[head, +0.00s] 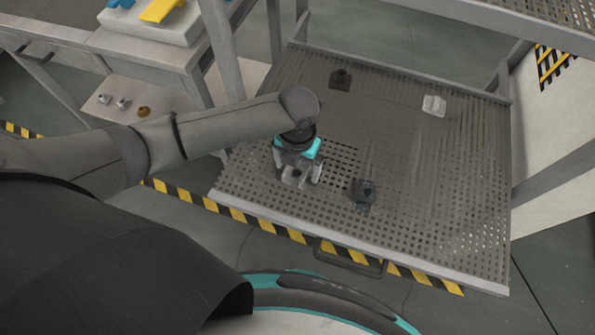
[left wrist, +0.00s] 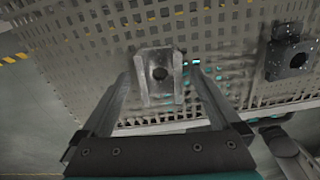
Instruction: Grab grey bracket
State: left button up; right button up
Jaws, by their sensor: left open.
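The grey bracket (left wrist: 160,72) lies on the perforated tray in the left wrist view, a light grey metal piece with a round hole and raised sides. In the head view the grey bracket (head: 293,177) shows just below my left gripper (head: 298,174), partly covered by it. My left gripper is open, and in the left wrist view its fingers (left wrist: 162,95) stand on either side of the bracket's near part. I cannot tell whether they touch it. My right gripper is not in view.
The perforated tray (head: 400,165) has a raised rim. A dark blue-grey part (head: 364,194) lies right of the bracket, also in the left wrist view (left wrist: 289,52). A dark brown part (head: 340,79) and a white part (head: 434,105) lie farther back. Metal posts stand near the tray's corners.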

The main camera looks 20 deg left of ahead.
pick_arm(q)
jog(key=shift+f, duration=0.3)
jog(key=shift+r, duration=0.1)
grip_shut()
dwell(0.5)
